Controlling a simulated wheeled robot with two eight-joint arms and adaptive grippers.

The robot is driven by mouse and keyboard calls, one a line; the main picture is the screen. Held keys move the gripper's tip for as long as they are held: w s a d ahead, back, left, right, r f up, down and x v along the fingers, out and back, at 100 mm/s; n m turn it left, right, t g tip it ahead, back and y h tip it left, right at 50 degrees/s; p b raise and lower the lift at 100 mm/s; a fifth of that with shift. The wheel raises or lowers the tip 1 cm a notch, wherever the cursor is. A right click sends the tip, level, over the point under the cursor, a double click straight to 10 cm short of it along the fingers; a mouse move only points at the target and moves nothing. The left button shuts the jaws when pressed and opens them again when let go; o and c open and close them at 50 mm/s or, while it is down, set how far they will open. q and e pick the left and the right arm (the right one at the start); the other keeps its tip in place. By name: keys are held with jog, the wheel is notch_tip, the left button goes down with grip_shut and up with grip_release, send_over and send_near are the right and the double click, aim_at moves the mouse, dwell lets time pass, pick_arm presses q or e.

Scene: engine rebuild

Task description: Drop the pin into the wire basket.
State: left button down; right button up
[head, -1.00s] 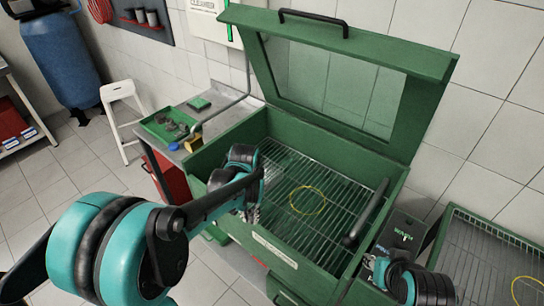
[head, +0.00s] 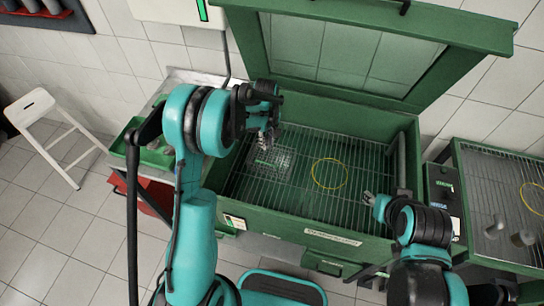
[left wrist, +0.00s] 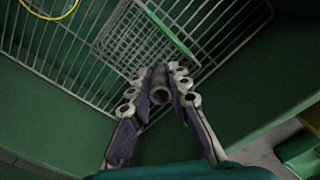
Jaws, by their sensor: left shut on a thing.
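My left gripper (head: 268,140) is inside the green washer cabinet, above its left part. It is shut on the pin (left wrist: 160,90), a grey hollow cylinder seen nearly end-on between the fingers in the left wrist view. The wire basket (head: 284,160), a fine mesh with a green strip, lies on the cabinet's grate just beside and below the gripper. It also shows in the left wrist view (left wrist: 128,45), beyond the fingertips. The pin's height above the mesh is unclear. My right gripper (head: 370,198) is over the cabinet's front right; its jaws are too small to read.
The cabinet's lid (head: 350,45) stands open behind. A yellow ring (head: 329,173) marks bare grate right of the basket. Another grated tray (head: 490,262) at right holds grey cylinders. A green parts tray (head: 150,155) is at left. The cabinet's front wall (head: 310,232) is near the arms.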

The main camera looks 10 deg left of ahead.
pick_arm(q)
jog(key=shift+w+f+n, duration=0.2)
jog(key=shift+w+n, duration=0.25)
jog(key=shift+n, duration=0.05)
notch_tip(320, 180, down, 6)
jog(key=b, duration=0.2)
jog(key=shift+w+f+b, duration=0.15)
jog(key=shift+f+b, duration=0.1)
jog(key=shift+b, duration=0.1)
jog(key=c, duration=1.3)
grip_release()
jog(key=shift+d, duration=0.15)
jog(key=shift+c, duration=0.2)
jog(key=shift+r, duration=0.15)
notch_tip(320, 180, up, 12)
